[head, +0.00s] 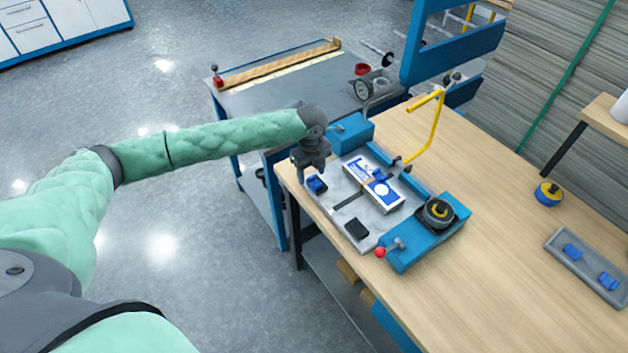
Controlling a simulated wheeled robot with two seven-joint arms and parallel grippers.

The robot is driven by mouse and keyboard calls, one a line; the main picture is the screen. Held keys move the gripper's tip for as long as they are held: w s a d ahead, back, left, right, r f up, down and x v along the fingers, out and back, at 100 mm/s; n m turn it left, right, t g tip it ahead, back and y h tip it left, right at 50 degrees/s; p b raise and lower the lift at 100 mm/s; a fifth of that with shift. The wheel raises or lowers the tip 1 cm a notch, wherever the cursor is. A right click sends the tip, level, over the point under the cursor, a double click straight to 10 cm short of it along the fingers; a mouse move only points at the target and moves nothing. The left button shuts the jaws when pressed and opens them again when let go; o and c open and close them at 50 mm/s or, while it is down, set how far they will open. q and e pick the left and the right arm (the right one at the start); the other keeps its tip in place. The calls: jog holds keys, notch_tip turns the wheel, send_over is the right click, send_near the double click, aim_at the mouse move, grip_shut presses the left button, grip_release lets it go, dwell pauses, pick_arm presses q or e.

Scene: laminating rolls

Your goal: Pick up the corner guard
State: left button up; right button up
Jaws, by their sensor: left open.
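A small blue piece (317,187), which looks like a corner guard, sits at the near left corner of the grey fixture plate (338,212). Two similar blue pieces, one nearer (608,281) and one farther (572,251), lie in a grey tray (553,246) at the right. My left gripper (313,172) is open and points down just above the blue piece on the plate. I cannot tell whether its fingers touch that piece. My right gripper is not in view.
A white and blue box (379,190) lies on the plate. A blue clamp block (423,240) with a red knob (380,252) and a yellow bent bar (433,130) stand close by. The wooden tabletop (510,290) is clear between fixture and tray.

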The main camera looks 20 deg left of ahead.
pick_arm(q)
jog(key=shift+f, duration=0.4)
jog(key=c, duration=0.8)
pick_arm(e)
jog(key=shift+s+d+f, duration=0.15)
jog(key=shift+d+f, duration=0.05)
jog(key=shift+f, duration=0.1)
pick_arm(q)
jog(key=shift+r, duration=0.15)
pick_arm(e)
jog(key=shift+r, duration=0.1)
